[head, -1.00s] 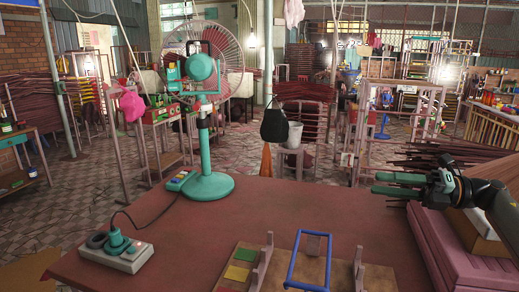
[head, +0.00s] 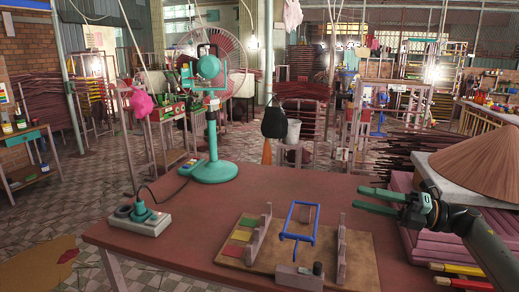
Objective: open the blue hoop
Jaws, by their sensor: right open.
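The blue hoop (head: 298,238) is a thin rectangular frame on a wooden board (head: 357,262) at the front of the table. It stands between two pale brown uprights, a left one (head: 259,236) and a right one (head: 342,252). I cannot tell its exact tilt. A small metal block with a dark knob (head: 300,277) sits at the board's near edge. My right gripper (head: 359,200) is open and empty, its green fingers pointing left. It is to the right of the hoop and apart from it. My left gripper is out of view.
A green fan (head: 214,172) stands at the table's back left. A power strip (head: 142,222) with a plug and cord lies at the left edge. A conical hat (head: 480,165) and stacked pink bundles (head: 412,240) are at the right. The table behind the board is clear.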

